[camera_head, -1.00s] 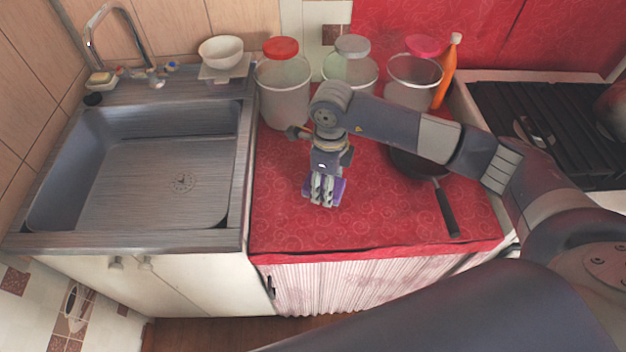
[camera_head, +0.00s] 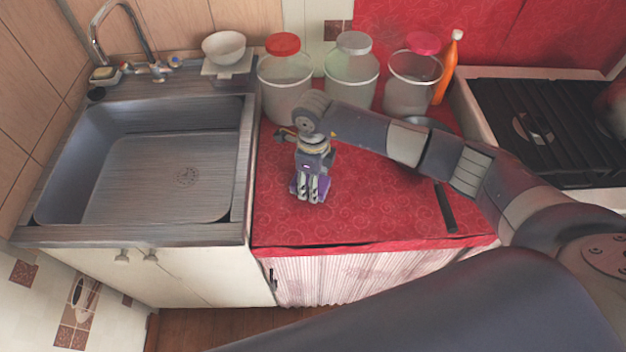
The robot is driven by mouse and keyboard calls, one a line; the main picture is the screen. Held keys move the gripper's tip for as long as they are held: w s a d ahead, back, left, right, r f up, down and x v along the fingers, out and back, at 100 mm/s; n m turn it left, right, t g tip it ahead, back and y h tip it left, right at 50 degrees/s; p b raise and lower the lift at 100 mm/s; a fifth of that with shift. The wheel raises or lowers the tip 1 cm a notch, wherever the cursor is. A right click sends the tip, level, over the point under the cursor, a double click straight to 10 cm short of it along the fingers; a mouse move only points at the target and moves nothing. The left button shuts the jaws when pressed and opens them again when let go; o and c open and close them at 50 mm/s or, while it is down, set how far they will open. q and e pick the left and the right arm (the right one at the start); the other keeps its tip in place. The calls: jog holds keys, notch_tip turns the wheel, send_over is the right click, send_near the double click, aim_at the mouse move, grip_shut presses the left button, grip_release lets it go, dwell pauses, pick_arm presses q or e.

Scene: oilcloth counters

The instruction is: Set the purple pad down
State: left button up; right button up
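The purple pad (camera_head: 325,187) is at my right gripper (camera_head: 312,197), above or on the red oilcloth counter (camera_head: 350,222). Purple shows on both sides of the grey fingers, which hide its middle. The fingers look shut on the pad and point down. I cannot tell whether the pad's lower edge touches the cloth. My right arm reaches in from the right across the counter. My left gripper is not in view.
Three lidded jars (camera_head: 286,85) and an orange bottle (camera_head: 449,70) stand along the back. A dark pan's handle (camera_head: 445,207) lies right of the gripper, its body partly behind my arm. A sink (camera_head: 150,165) is left. The front counter is clear.

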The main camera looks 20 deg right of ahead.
jog(key=o, duration=0.7)
jog(key=shift+o, duration=0.2)
notch_tip(320, 180, up, 12)
jog(key=b, duration=0.2)
